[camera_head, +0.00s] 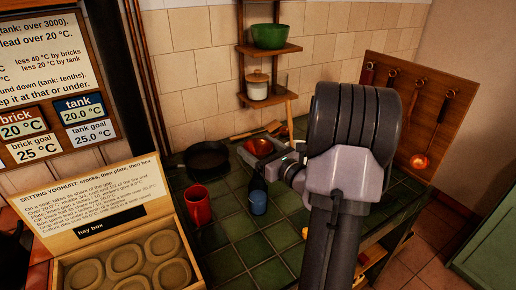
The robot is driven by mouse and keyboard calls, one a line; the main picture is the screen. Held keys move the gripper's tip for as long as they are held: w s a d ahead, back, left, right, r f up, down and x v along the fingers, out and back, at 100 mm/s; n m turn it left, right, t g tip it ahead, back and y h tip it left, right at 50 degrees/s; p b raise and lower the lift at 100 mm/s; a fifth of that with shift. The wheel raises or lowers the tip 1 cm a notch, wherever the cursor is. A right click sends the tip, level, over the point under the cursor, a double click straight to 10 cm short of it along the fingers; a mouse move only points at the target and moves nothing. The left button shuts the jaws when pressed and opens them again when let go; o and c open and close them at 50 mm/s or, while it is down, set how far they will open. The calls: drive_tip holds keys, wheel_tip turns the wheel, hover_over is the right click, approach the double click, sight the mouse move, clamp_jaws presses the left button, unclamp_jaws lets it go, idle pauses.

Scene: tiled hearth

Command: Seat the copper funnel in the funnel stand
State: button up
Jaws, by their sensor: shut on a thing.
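My gripper (268,164) reaches in from the right over the green tiled worktop, with my arm in front of the camera. It is shut on a copper-coloured, bowl-like thing (259,146), which looks like the copper funnel. Its wide mouth shows at the top; its lower part is hidden or too dark to make out. I cannot make out the funnel stand for sure; my arm covers part of the worktop.
A red mug (197,205) and a blue cup (258,202) stand on the worktop (232,258). A black pan (207,157) lies behind. The hay box (62,272) is front left. Ladles hang on a wooden board (445,105) at right. A green bowl (270,36) sits on a shelf.

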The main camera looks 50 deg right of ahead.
drive_tip(key=shift+r, duration=0.25)
wheel_tip(320, 180, up, 6)
drive_tip(key=p, duration=0.5)
